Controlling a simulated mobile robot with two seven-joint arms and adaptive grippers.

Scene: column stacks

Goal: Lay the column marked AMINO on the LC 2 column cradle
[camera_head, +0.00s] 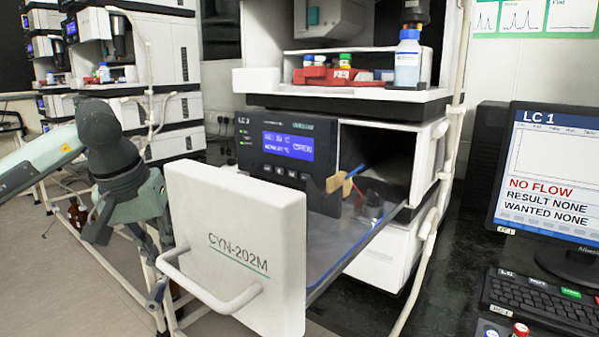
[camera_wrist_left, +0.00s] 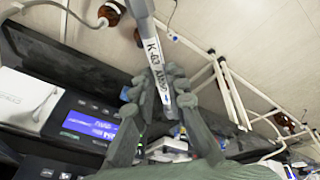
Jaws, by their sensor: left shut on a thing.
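A grey column (camera_wrist_left: 155,62) with a white label, reading K-0-something and apparently AMINO, is gripped between the fingers of my left gripper (camera_wrist_left: 160,98) in the left wrist view. Tan clips (camera_head: 337,183) with blue and red tubing show above the drawer tray. My right gripper is not in view.
A monitor (camera_head: 548,170) headed LC 1 and a keyboard (camera_head: 540,300) stand on the dark bench at right. A bottle (camera_head: 407,62) and a red rack (camera_head: 335,76) sit above the oven. White pipes run beside the stack. Open floor lies at left.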

